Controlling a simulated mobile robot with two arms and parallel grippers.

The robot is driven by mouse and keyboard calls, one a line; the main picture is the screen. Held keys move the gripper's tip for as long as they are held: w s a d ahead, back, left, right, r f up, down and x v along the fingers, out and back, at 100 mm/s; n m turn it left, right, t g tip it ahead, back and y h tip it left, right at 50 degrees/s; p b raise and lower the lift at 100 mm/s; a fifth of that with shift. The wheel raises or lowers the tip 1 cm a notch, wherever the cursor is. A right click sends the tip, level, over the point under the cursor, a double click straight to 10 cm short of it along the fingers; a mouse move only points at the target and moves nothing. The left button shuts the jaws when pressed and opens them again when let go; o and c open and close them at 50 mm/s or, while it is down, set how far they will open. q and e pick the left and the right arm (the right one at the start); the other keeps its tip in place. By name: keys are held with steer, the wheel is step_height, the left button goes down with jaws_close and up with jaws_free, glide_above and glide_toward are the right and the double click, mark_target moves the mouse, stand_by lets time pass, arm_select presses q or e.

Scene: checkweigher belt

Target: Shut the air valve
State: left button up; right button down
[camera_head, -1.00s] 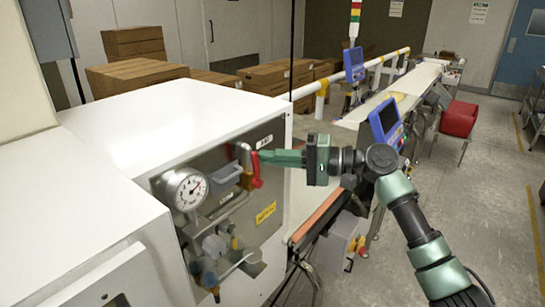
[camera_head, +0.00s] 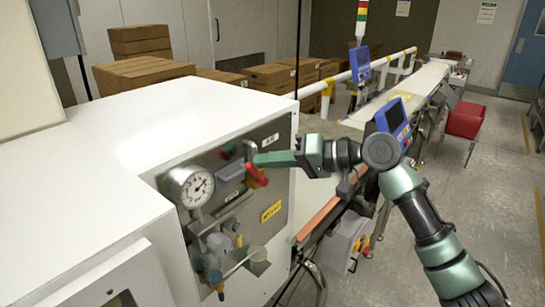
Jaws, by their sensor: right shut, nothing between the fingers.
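The air valve's red lever (camera_head: 257,172) is on the grey panel (camera_head: 281,190) on the side of the white cabinet. The lever slants down to the right. My right gripper (camera_head: 257,160) is shut and empty, with its green fingers pointing left and their tips at the lever's upper end. I cannot tell whether they touch it. A round pressure gauge (camera_head: 189,187) and a grey filter block (camera_head: 230,178) are left of the lever. My left gripper is not in view.
Small fittings and bowls (camera_head: 222,245) stick out of the lower panel. The white cabinet top (camera_head: 190,120) is bare. The conveyor belt (camera_head: 320,212) runs behind my right arm, with blue screens (camera_head: 390,117) above it. Cardboard boxes (camera_head: 143,75) stand behind.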

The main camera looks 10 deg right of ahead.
steer(key=shift+s+a+f+n+t+h+p, duration=0.2)
steer(key=shift+s+a+f+n+h+p, duration=0.1)
steer(key=shift+s+a+n+h, duration=0.4)
steer(key=shift+s+a+f+n+t+h+p, duration=0.15)
steer(key=shift+s+a+n+t+h+p, duration=0.2)
steer(key=shift+n, duration=0.55)
steer(key=shift+d, duration=0.1)
steer(key=shift+w, duration=0.1)
